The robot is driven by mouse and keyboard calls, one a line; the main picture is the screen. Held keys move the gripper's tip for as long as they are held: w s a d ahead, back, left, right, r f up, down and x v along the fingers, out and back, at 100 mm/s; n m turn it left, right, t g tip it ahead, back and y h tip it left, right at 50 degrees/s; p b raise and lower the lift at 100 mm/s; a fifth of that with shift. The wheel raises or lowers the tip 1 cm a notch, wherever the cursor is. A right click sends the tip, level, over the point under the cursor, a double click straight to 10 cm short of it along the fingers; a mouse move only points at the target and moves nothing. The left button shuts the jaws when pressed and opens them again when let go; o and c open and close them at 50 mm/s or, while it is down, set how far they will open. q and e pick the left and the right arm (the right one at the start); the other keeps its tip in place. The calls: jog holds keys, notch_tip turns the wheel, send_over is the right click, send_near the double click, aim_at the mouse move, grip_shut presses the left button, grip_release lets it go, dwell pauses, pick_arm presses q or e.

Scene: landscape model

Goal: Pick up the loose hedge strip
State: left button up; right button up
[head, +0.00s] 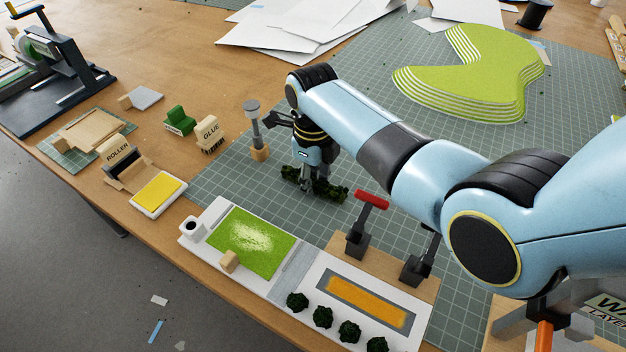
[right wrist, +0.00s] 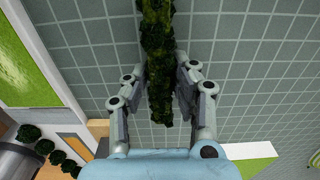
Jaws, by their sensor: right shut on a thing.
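The loose hedge strip (head: 330,188) is a dark green, bushy bar on the grey-green cutting mat, just behind the white model board. My right gripper (head: 308,186) points down at it from above, with its fingers around the strip's middle. In the right wrist view the strip (right wrist: 160,70) runs lengthwise between the two fingers of the gripper (right wrist: 158,100). The gripper is shut on the strip. Whether the strip touches the mat or is slightly raised, I cannot tell. My left gripper is not in view.
The white model board (head: 285,270) with a green lawn, an orange strip and several dark bushes lies in front. A red-handled tool (head: 372,200) stands right of the gripper. A grey-headed tool (head: 253,125) stands left. A layered green hill (head: 475,75) lies behind on the mat.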

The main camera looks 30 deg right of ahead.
aim_at(315, 177)
jog(key=shift+r, duration=0.1)
jog(key=r, duration=0.4)
jog(key=shift+w+d+r+p, duration=0.1)
jog(key=shift+d+r+p, duration=0.1)
jog(key=shift+d+p, duration=0.1)
jog(key=w+d+r, duration=0.2)
jog(key=d+r, duration=0.4)
jog(key=d, duration=0.4)
jog(key=shift+w+d+r+b, duration=0.2)
jog(key=shift+w+d+b, duration=0.15)
jog(key=shift+w+d, duration=0.05)
jog(key=shift+f, duration=0.1)
